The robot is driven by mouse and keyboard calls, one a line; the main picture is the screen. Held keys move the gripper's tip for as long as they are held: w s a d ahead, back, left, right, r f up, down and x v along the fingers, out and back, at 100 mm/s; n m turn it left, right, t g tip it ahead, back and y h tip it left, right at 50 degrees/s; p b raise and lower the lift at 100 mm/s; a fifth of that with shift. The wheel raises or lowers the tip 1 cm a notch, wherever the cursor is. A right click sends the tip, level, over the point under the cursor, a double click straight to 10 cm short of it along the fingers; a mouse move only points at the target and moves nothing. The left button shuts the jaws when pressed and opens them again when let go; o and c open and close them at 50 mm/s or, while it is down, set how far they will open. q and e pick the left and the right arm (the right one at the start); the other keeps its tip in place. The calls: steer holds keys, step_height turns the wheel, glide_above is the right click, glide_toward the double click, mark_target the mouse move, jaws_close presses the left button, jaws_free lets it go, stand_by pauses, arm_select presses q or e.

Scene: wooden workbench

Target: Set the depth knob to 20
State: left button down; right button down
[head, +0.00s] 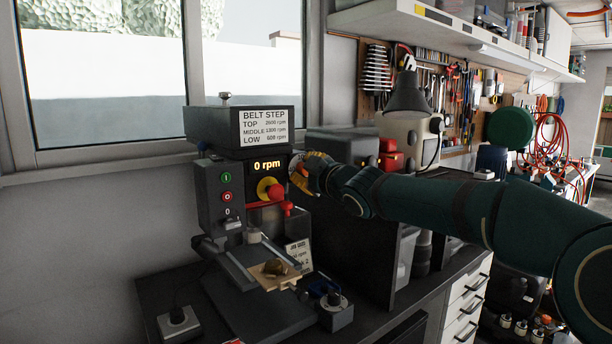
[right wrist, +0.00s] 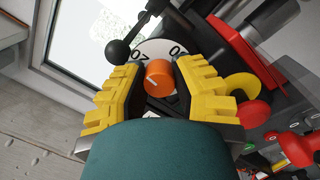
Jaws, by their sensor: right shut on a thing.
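My right gripper (head: 304,174) reaches the right side of the drill press head (head: 205,123). In the right wrist view its yellow fingers (right wrist: 160,90) are shut on the orange depth knob (right wrist: 158,77), one on each side. The knob has a short pale pointer mark, small in this view. A white dial (right wrist: 160,47) shows behind the knob, with dark numerals at its upper left and upper right; the left one looks like 20. The gripper hides the lower part of the dial. My left gripper is not in view.
A red mushroom button on yellow (head: 270,189) and a red lever (head: 287,207) are close left of and below the gripper. A display (head: 267,165) reads 0 rpm. A wooden piece (head: 275,274) lies on the press table. A black ball-ended handle (right wrist: 120,50) is near the fingers.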

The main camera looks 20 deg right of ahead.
steer(key=shift+d+f+n, duration=0.1)
steer(key=shift+f+n, duration=0.05)
steer(key=shift+n, duration=0.15)
stand_by(0.4)
steer(key=c, duration=0.7)
jaws_free()
steer(key=shift+w, duration=0.1)
steer(key=v, duration=1.2)
